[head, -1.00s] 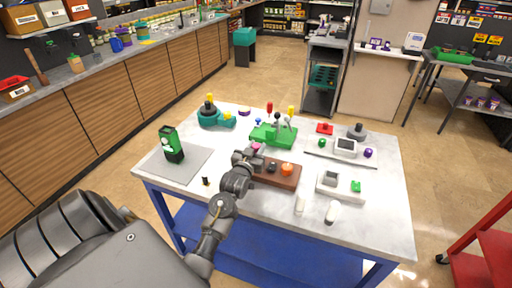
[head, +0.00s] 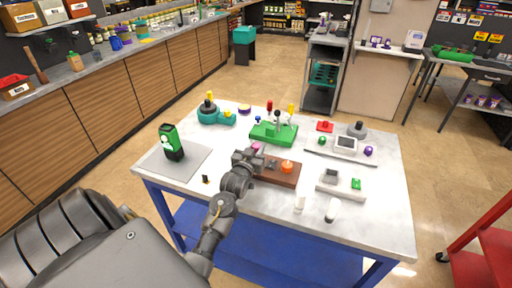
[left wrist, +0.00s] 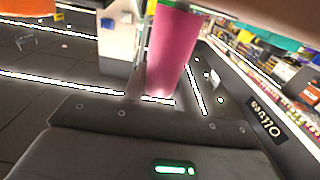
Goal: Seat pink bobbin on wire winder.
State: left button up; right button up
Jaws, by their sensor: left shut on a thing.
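My left gripper (head: 254,155) is over the left end of a brown wooden block in the head view. It is shut on the pink bobbin (head: 257,147), whose top shows just beyond the jaws. In the left wrist view the pink bobbin (left wrist: 175,50) is a large smooth pink cylinder, tilted in the picture. I cannot tell for sure which device is the wire winder. A green device with red and yellow-topped levers (head: 273,134) stands just behind the gripper, and a teal device with a yellow top (head: 212,115) stands at the back left. My right gripper is not in view.
The brown block (head: 285,176) carries an orange piece (head: 287,166). A green-and-black container (head: 171,143) stands on a grey mat (head: 190,168) at left. A white box (head: 340,188) and white cylinders (head: 332,211) are at front right.

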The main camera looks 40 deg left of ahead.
pick_arm(q)
jog(key=shift+f, duration=0.1)
dwell(0.3)
jog(key=o, duration=1)
jog(key=shift+o, duration=0.2)
jog(key=shift+r+p, duration=4.5)
jog(key=shift+r, duration=0.05)
jog(key=shift+f, duration=0.1)
